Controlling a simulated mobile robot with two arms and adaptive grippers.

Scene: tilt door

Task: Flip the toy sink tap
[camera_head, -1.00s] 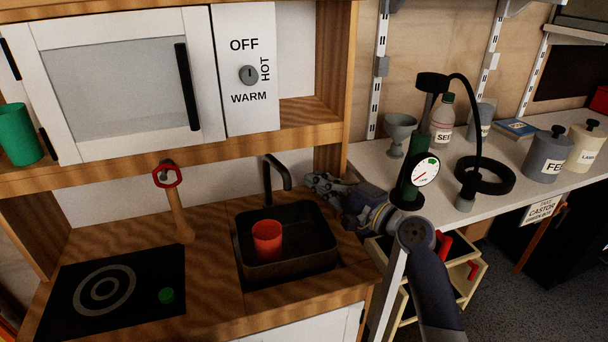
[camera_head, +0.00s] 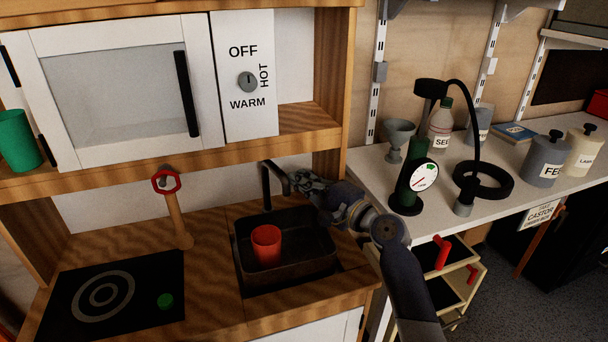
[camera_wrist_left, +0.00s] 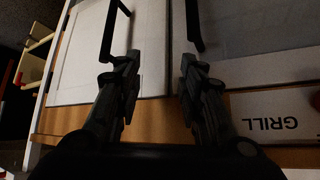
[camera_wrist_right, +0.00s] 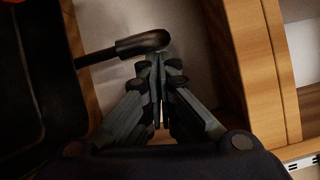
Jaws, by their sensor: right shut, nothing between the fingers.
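The black toy sink tap (camera_head: 266,188) stands behind the sink basin (camera_head: 240,272), its spout bent over towards the front right. My right gripper (camera_head: 291,179) is shut and empty, just right of the spout's end. In the right wrist view the spout (camera_wrist_right: 125,47) comes in from the left, and its rounded end lies right by my closed fingertips (camera_wrist_right: 157,58); I cannot tell whether they touch. My left gripper (camera_wrist_left: 160,60) is open and empty, in the left wrist view only, over white door panels with black handles.
A red cup (camera_head: 266,244) stands in the basin. A wooden post (camera_head: 329,155) and shelf (camera_head: 120,165) edge the space behind the tap. A gauge pump (camera_head: 410,185) stands on the white bench (camera_head: 375,165) at right.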

